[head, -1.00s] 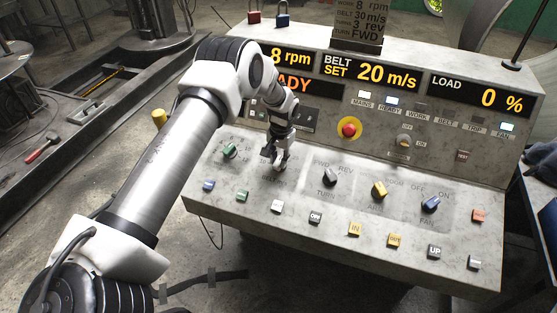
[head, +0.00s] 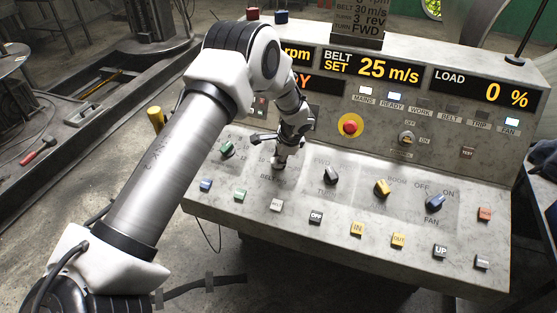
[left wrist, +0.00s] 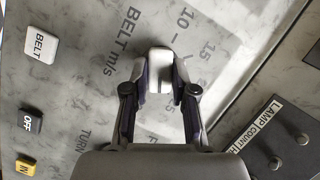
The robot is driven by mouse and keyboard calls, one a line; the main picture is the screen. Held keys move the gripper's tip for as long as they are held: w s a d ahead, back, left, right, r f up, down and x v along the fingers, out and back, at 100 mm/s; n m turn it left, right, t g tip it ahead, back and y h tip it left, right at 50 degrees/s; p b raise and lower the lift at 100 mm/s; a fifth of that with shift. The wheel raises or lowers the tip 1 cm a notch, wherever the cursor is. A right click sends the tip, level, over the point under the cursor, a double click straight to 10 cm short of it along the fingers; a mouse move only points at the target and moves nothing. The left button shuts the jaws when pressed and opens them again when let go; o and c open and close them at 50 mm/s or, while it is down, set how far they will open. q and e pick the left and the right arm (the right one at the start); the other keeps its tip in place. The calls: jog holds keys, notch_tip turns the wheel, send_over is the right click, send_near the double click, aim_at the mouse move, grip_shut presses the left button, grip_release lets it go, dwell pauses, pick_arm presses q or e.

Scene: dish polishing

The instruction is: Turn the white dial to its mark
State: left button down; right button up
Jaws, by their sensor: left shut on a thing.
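The white dial (head: 277,164) sits on the sloping lower panel of the grey console, mostly hidden by my left gripper (head: 280,152). In the left wrist view the white dial (left wrist: 158,83) is between the two fingers of my left gripper (left wrist: 159,92), which are shut on it. Scale numbers such as 10 and 15 and the words BELT m/s are printed around it. The belt set display (head: 371,67) reads 25 m/s. The card (head: 358,20) on top of the console shows BELT 30 m/s. My right gripper is not in view.
A row of small square buttons runs below. A red emergency stop (head: 350,126) is above.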

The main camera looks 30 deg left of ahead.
pick_arm(q)
jog(key=m+b, duration=0.1)
jog(key=f+m+t+b, duration=0.1)
jog(key=m, duration=0.1)
jog(key=shift+s+d+y, duration=0.1)
jog(key=shift+s+y, duration=0.1)
jog(key=shift+y, duration=0.1)
jog(key=shift+r+m+t+b, duration=0.15)
jog(key=shift+m+t+b, duration=0.15)
jog(key=shift+m+b, duration=0.75)
jog(key=c, duration=1.2)
grip_release()
jog(key=shift+o, duration=1.3)
jog(key=shift+w, duration=0.15)
jog(key=shift+r, duration=0.1)
